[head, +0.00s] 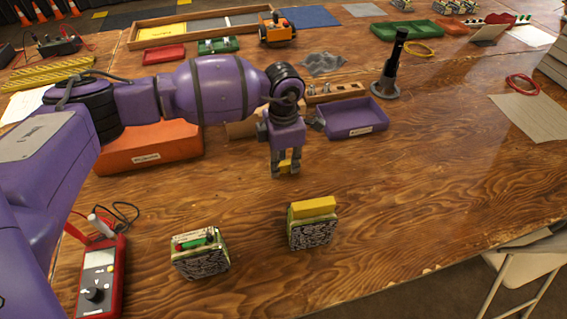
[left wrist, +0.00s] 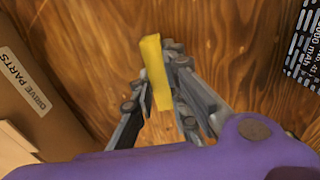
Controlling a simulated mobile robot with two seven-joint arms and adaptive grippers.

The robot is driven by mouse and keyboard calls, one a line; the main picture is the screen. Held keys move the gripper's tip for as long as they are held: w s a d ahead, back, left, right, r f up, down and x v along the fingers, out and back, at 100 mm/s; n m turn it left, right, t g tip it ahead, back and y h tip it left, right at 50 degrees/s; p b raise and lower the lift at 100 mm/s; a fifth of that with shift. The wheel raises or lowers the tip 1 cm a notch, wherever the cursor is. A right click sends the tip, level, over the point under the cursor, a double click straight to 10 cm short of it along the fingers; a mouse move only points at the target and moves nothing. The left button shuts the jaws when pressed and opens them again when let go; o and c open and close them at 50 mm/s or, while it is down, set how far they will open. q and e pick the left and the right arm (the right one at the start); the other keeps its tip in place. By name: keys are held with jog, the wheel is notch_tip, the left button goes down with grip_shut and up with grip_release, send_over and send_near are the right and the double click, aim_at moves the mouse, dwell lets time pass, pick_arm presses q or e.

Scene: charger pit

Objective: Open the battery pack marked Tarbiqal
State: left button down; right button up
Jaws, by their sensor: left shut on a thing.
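My left gripper (head: 286,173) is shut on a yellow lid (head: 285,164) and holds it above the bare wood behind the two battery packs. In the left wrist view the yellow lid (left wrist: 157,70) shows as a narrow bar between the fingers. The left battery pack (head: 201,264) is uncovered, with red and green parts showing on top. The right battery pack (head: 312,233) has a yellow lid (head: 312,207) on it. Both packs stand upright on the table. Their printing is too small to tell which is marked Tarbiqal. My right gripper is out of view.
A red multimeter (head: 101,279) with leads lies at the front left. An orange bin (head: 150,150) and a purple tray (head: 352,119) stand behind my left arm and gripper. A black tool on a round base (head: 388,80) stands farther back. The table right of the packs is clear.

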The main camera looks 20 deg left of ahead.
pick_arm(q)
jog(key=shift+f, duration=0.4)
jog(key=shift+f, duration=0.2)
jog(key=c, duration=1.7)
grip_release()
jog(key=shift+r, duration=0.2)
